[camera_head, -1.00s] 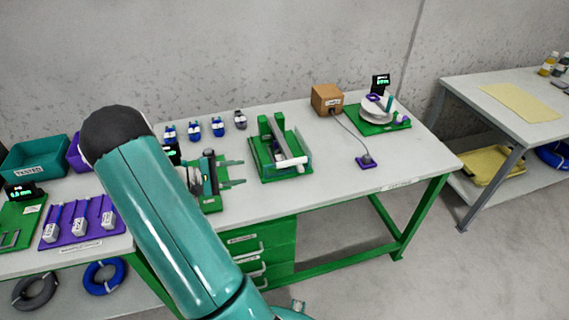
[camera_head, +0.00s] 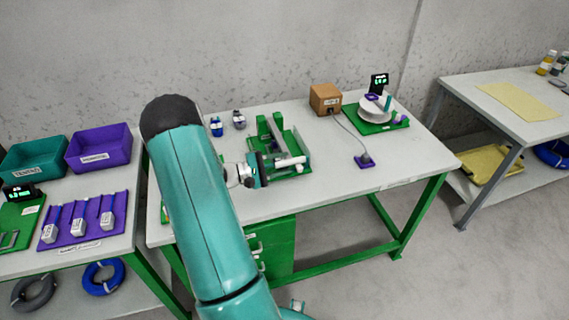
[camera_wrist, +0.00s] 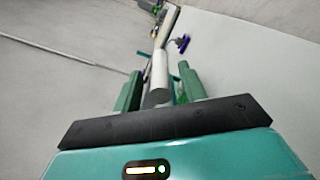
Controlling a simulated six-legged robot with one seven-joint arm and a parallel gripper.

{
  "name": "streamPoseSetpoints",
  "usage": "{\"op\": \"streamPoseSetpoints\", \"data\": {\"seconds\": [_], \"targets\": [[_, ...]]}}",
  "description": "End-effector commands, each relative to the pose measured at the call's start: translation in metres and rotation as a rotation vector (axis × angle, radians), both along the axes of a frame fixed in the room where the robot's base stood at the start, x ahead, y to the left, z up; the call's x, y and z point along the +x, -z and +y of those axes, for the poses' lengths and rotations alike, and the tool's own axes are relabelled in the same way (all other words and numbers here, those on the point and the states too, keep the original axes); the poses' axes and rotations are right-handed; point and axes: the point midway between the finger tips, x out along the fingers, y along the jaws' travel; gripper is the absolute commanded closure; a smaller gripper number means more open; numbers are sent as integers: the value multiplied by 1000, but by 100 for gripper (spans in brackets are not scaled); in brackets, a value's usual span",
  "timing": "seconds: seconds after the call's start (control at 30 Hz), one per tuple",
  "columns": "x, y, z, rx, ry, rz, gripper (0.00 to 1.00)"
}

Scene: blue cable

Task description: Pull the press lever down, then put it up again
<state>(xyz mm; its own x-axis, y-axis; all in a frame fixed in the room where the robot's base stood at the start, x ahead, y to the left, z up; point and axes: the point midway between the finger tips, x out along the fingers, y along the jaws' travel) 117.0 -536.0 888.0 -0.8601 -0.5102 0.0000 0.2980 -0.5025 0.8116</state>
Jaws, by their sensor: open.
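The green press (camera_head: 277,135) stands in the middle of the bench, with a white cylindrical lever handle (camera_head: 290,161) along its front side. My gripper (camera_head: 268,168) is at the left end of this handle, close to it. In the wrist view the two green fingers of my gripper (camera_wrist: 160,78) are apart, and the white handle (camera_wrist: 159,70) shows between them, pointing away from me. I cannot tell whether the fingers touch it. My wrist hides part of the press's left side in the head view.
Purple (camera_head: 98,147) and teal bins (camera_head: 36,158) are at the left.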

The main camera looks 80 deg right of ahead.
Motion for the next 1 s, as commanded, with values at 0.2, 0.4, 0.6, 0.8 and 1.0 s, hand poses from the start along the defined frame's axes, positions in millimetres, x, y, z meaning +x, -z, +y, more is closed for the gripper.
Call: {"op": "streamPoseSetpoints", "data": {"seconds": [0.2,0.4,0.6,0.8,1.0], "targets": [[-11,0,-6,0,0,0,59],[-11,0,-6,0,0,0,59],[-11,0,-6,0,0,0,96],[-11,0,-6,2,0,0,100],[-10,-4,-6,18,1,10,100]]}}
